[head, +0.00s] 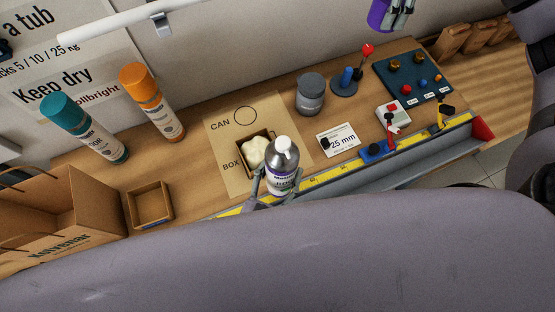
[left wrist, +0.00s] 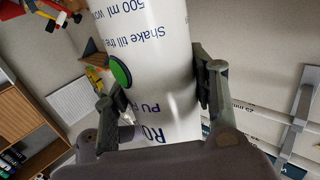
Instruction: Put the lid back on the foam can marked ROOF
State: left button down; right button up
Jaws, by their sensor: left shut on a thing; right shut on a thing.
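A white foam can (head: 283,168) with a purple-banded label and a bare white top stands nearly upright, tilted a little, in my left gripper (head: 273,186). In the left wrist view the can (left wrist: 150,60) fills the middle, with "Ro", "PU" and a green round mark showing. My left gripper (left wrist: 158,98) is shut around its body there. A purple lid (head: 380,14) is at the top right of the head view, partly cut off by the edge. My right gripper (head: 392,14) is shut on it, far from the can.
A teal-capped can (head: 90,130) and an orange-capped can (head: 153,100) stand on the bench. A box of pale foam (head: 255,152) is behind the held can. A grey tub (head: 310,94), small open box (head: 151,203), paper bag (head: 70,215) and switch board (head: 412,75) surround it.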

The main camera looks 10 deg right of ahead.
pick_arm(q)
jog(key=shift+s+r, duration=0.15)
dwell(0.7)
